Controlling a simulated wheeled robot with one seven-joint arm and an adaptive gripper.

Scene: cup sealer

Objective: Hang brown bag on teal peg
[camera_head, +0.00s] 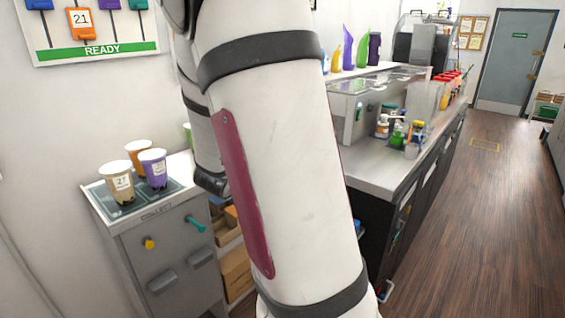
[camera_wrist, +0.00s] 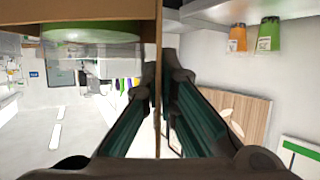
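In the wrist view, which looks upside down, my gripper (camera_wrist: 160,80) has its two dark, green-padded fingers closed on a thin brown edge. This edge belongs to the brown bag (camera_wrist: 75,19), whose panel fills the top left of that view. A pale green round shape shows at the bag. In the head view the bag and gripper are hidden behind my arm. The teal peg (camera_head: 195,223) sticks out from the grey cabinet front, right of a yellow peg (camera_head: 150,243). The teal peg looks bare.
The grey cabinet (camera_head: 165,270) carries several cups (camera_head: 117,182) on a dark tray at its top. Brown boxes (camera_head: 236,272) sit on a shelf just right of it. A READY board (camera_head: 95,50) hangs above. A long counter (camera_head: 395,170) runs to the right, beside open wooden floor.

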